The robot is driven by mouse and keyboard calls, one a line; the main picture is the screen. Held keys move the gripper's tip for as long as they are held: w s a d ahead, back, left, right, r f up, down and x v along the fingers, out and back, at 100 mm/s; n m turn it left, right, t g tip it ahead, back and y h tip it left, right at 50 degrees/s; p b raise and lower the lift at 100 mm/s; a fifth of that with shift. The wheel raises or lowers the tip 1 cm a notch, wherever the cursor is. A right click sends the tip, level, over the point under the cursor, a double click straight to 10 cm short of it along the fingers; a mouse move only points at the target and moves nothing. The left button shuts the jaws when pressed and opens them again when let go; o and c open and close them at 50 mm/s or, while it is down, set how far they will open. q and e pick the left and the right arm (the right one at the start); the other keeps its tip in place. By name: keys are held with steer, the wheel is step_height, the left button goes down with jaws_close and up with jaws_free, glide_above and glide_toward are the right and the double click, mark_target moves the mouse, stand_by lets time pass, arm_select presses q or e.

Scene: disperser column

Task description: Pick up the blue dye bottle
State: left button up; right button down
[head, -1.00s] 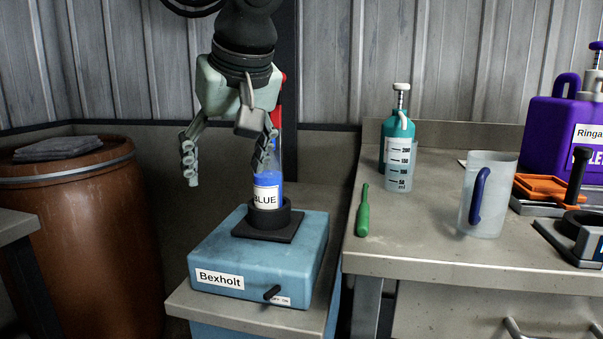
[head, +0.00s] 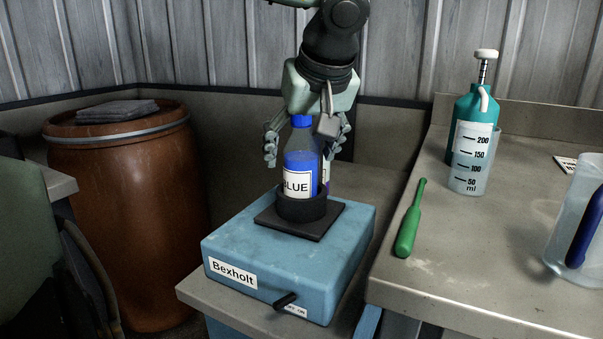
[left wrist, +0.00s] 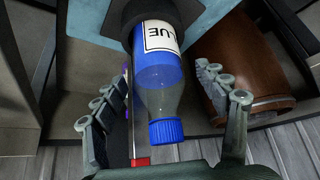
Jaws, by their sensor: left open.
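The blue dye bottle (head: 300,160) stands upright in the black round holder (head: 301,207) on top of the blue Bexholt machine (head: 320,255). It has a blue cap and a white label reading BLUE. My left gripper (head: 305,148) is open, with its fingers on either side of the bottle's upper part. In the left wrist view the bottle (left wrist: 160,85) lies between the two spread fingers of my left gripper (left wrist: 165,110), with a gap on each side. My right gripper is not in view.
A rust-brown drum (head: 125,200) stands at the left. On the right bench are a green tool (head: 408,225), a teal pump bottle (head: 465,115), a clear measuring cup (head: 472,165) and a jug (head: 575,225). A purple and red thing stands close behind the bottle.

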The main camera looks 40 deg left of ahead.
arm_select(q)
steer(key=shift+w+a+f, duration=0.2)
steer(key=shift+a+f, duration=0.1)
steer(key=shift+f, duration=0.25)
steer(key=c, duration=1.4)
steer(key=shift+r, duration=0.1)
steer(key=shift+c, duration=1.2)
steer(key=shift+r, duration=0.1)
